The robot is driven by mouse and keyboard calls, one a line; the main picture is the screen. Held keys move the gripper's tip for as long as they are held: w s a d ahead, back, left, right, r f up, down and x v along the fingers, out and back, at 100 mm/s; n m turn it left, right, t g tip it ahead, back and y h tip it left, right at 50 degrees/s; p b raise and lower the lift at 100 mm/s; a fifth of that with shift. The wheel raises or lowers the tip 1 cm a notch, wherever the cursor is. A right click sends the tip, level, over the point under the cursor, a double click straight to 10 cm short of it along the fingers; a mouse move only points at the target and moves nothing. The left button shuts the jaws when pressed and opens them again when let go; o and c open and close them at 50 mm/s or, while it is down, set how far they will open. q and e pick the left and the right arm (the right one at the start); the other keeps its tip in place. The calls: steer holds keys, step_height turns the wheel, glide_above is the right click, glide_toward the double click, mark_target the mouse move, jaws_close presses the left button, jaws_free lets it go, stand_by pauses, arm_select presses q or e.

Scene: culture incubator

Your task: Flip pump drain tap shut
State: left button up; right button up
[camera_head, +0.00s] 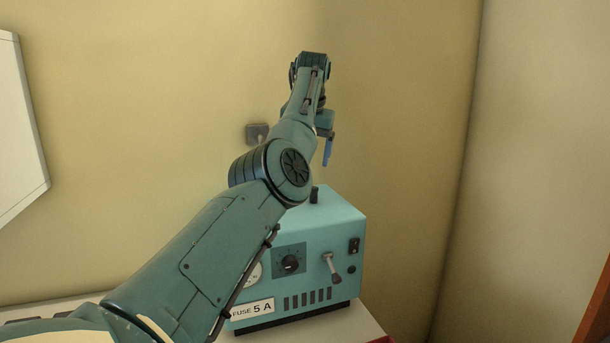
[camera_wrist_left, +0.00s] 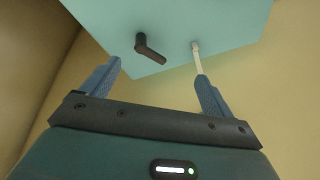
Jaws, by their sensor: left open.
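The pump is a teal box (camera_head: 345,220), with its surface also at the top of the left wrist view (camera_wrist_left: 225,18). Its front has a grey handle (camera_head: 331,268), slanted, with a pale upper end. In the left wrist view a black bent lever (camera_wrist_left: 150,49) sticks out from the teal surface, and a thin pale rod (camera_wrist_left: 197,57) stands beside it. I cannot tell which of these is the drain tap. My left gripper (camera_head: 327,152) is above the pump, blue finger downward. It is open (camera_wrist_left: 160,68), the black lever between its fingers in the picture, with no visible grip; the right finger overlaps the pale rod's end. My right gripper is not in view.
The front has a dial (camera_head: 290,263), a switch (camera_head: 354,245), vents and a "FUSE 5 A" label (camera_head: 252,309). A black stub (camera_head: 313,194) stands on top. A grey wall fitting (camera_head: 257,133) is behind my arm. Walls close in behind and to the right.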

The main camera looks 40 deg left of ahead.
arm_select(q)
step_height(320, 180, up, 4)
steer(key=s+a+m+t+h, duration=0.2)
steer(key=a+m+h, duration=0.1)
steer(key=m, duration=0.2)
steer(key=p+x, duration=0.1)
steer(key=x, duration=0.5)
steer(key=p+x, duration=0.1)
steer(key=x, duration=0.6)
steer(key=shift+w+d+f, duration=0.1)
steer(key=shift+w+f, duration=0.05)
steer(key=shift+w, duration=0.2)
steer(key=shift+c, duration=0.5)
steer(key=c, duration=0.9)
